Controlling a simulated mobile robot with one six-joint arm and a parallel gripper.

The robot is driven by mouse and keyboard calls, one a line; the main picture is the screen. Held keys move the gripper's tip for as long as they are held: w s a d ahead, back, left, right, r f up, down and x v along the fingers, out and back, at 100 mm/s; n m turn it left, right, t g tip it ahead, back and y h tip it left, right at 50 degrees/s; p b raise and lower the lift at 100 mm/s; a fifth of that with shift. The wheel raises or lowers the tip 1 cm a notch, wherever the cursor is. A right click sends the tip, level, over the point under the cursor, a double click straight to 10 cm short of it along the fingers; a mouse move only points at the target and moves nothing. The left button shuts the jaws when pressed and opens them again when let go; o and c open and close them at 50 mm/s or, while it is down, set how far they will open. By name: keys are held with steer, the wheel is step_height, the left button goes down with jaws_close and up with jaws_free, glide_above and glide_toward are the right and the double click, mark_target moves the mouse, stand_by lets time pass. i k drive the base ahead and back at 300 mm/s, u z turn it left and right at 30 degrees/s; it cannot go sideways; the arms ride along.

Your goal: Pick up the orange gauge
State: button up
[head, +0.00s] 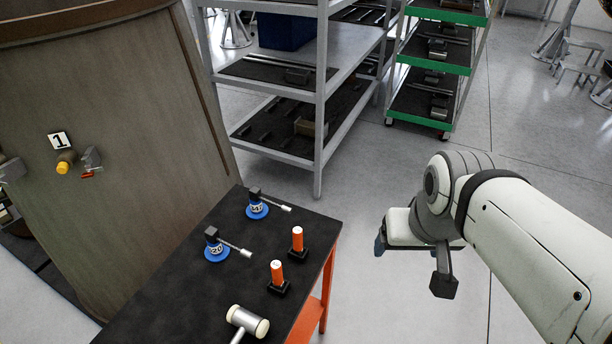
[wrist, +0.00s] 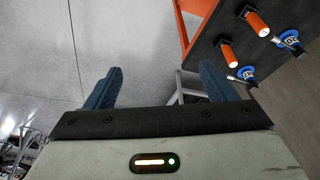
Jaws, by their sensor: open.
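Two orange cylindrical gauges stand upright in black square bases on the dark table (head: 180,290). One orange gauge (head: 297,240) is nearer the table's right edge and farther back; the other orange gauge (head: 276,272) is closer to the front. Both also show at the upper right of the wrist view, one gauge (wrist: 257,23) above the other gauge (wrist: 230,56). I cannot tell which one the task names. My gripper (wrist: 160,74) is open and empty, its blue fingers apart over bare floor. In the head view my gripper (head: 381,244) is right of the table, clear of both gauges.
A white-headed mallet (head: 247,321) lies at the table's front. A brown curved panel (head: 110,130) stands left, grey shelving (head: 320,100) behind. Floor right of the table is free.

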mark_target(297, 231)
steer(key=u, duration=3.55)
steer(key=k, duration=1.55)
steer(key=z, duration=1.75)
steer(key=i, duration=1)
steer(key=z, duration=0.1)
